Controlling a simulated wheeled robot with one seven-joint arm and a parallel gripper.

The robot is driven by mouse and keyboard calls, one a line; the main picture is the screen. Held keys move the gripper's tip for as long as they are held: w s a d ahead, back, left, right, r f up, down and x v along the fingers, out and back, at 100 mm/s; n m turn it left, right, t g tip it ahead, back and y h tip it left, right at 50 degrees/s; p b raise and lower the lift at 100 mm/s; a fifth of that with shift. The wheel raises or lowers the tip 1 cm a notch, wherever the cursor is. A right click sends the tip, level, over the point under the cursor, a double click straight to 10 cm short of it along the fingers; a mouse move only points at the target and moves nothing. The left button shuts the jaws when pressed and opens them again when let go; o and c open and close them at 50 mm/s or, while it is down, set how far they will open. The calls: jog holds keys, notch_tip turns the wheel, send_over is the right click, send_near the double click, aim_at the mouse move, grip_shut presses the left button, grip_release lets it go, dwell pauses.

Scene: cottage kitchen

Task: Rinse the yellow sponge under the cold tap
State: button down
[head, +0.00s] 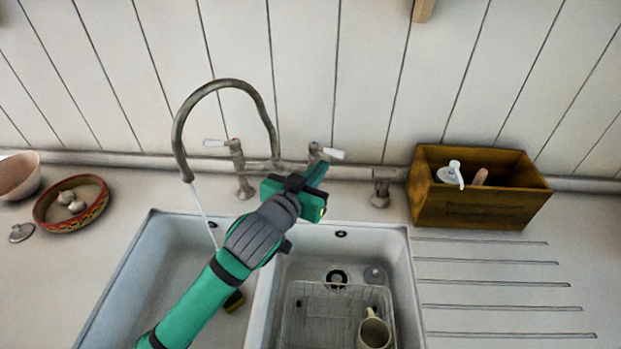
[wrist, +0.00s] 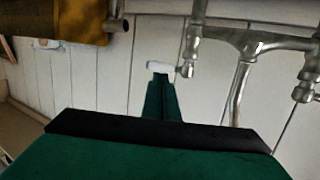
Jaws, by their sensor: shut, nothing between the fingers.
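The yellow sponge (head: 234,301), with a dark side, lies in the left basin (head: 165,270), partly hidden by my arm. The arched tap spout (head: 180,135) hangs over that basin, and a thin pale stream of water (head: 203,210) falls from it. The tap has a left white lever (head: 215,143) and a right white lever (head: 334,154); I cannot tell which is cold. My gripper (head: 317,170) is shut and empty, just by the right lever. In the wrist view its fingertips (wrist: 160,82) are close to a white lever (wrist: 160,67); contact is unclear.
The right basin (head: 408,275) holds a wire rack (head: 310,315) with a cream mug (head: 374,330). A wooden box (head: 470,208) stands right of the sink. A patterned bowl (head: 45,214) with garlic-like bulbs sits at left. The ridged drainboard (head: 490,275) is clear.

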aim_at(334, 155)
jog(key=shift+x, duration=2.6)
